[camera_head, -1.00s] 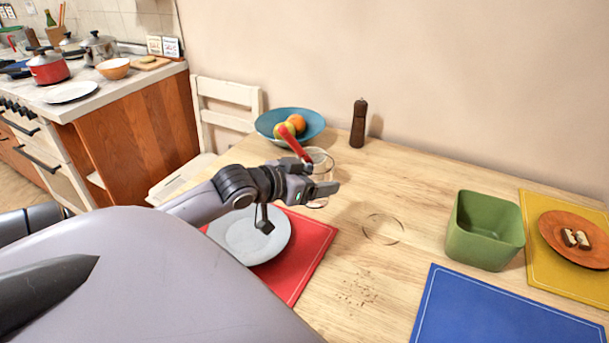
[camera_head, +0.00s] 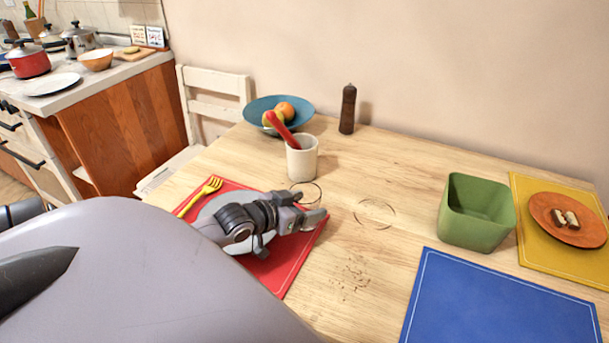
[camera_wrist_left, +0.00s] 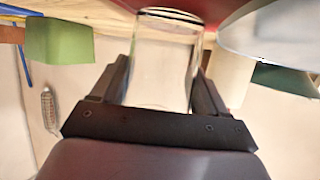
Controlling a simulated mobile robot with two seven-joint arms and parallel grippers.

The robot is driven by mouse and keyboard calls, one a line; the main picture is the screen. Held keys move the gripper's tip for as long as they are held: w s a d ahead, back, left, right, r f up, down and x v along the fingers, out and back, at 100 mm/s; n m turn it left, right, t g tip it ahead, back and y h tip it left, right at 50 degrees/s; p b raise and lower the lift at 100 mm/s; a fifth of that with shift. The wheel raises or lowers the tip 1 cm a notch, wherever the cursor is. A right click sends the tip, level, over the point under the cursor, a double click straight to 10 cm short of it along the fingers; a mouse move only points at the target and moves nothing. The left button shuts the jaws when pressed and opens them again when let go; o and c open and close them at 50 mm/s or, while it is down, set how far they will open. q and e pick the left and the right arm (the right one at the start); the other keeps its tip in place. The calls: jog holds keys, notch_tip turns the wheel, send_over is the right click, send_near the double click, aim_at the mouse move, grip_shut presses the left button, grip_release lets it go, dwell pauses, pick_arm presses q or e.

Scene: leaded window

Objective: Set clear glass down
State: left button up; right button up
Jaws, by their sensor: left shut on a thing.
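My left gripper (camera_head: 308,214) is over the right part of the red placemat (camera_head: 290,268), beside the pale plate (camera_head: 213,208). It is shut on the clear glass, whose round rim (camera_head: 306,184) shows just above the fingers. In the left wrist view the glass (camera_wrist_left: 163,62) stands between both fingers, in line with them. Its base points toward the table and mat, but I cannot tell whether it touches. The gripper hides most of the glass in the head view. My right gripper is not in view.
A cream cup (camera_head: 302,158) with a red-handled thing stands behind the gripper. Beyond are a blue fruit bowl (camera_head: 262,125) and a pepper mill (camera_head: 347,110). A yellow fork (camera_head: 200,195) lies left. A green bin (camera_head: 478,230) stands right; bare wood with ring marks lies between.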

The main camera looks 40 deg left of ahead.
pick_arm(q)
jog(key=o, duration=1.2)
jog(key=shift+f, duration=0.1)
jog(key=shift+s, duration=0.1)
jog(key=shift+p+v, duration=0.8)
jog(key=shift+v, duration=5.2)
